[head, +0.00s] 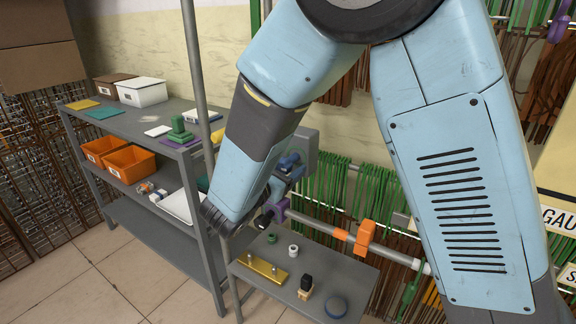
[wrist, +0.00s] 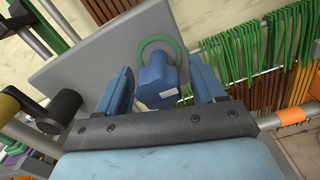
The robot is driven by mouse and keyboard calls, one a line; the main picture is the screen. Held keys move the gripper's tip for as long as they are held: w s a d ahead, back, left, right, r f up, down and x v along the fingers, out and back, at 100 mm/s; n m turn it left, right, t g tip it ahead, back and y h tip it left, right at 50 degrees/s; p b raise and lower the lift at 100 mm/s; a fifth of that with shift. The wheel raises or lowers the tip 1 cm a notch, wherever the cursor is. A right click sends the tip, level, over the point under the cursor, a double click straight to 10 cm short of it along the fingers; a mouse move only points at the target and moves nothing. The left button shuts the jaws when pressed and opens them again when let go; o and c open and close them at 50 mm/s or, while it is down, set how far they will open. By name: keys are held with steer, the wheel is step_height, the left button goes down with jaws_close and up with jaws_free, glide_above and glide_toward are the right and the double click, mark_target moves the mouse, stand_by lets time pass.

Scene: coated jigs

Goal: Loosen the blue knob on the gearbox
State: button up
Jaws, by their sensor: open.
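The blue knob (wrist: 157,88) is a stubby cylinder with a small white label, in the middle of the wrist view. A green ring (wrist: 146,45) shows behind it on the grey face of the gearbox (wrist: 110,52). My gripper (wrist: 161,72) is open, with one blue finger on each side of the knob. A gap shows on the left of the knob; on the right the finger is close, and I cannot tell if it touches. In the head view the grey gearbox (head: 305,142) is partly hidden behind my arm, and the knob cannot be made out clearly.
A black cylindrical handle (wrist: 66,103) sticks out left of my gripper. A rail with an orange clamp (head: 365,237) runs right, before green hanging strips (head: 372,190). Below stands a small grey table (head: 345,277) with small parts. A shelf (head: 150,222) stands left.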

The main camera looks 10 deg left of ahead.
steer(key=shift+w+d, duration=0.1)
steer(key=shift+w, duration=0.2)
steer(key=shift+c, duration=0.2)
steer(key=shift+d, duration=0.1)
steer(key=c, duration=1)
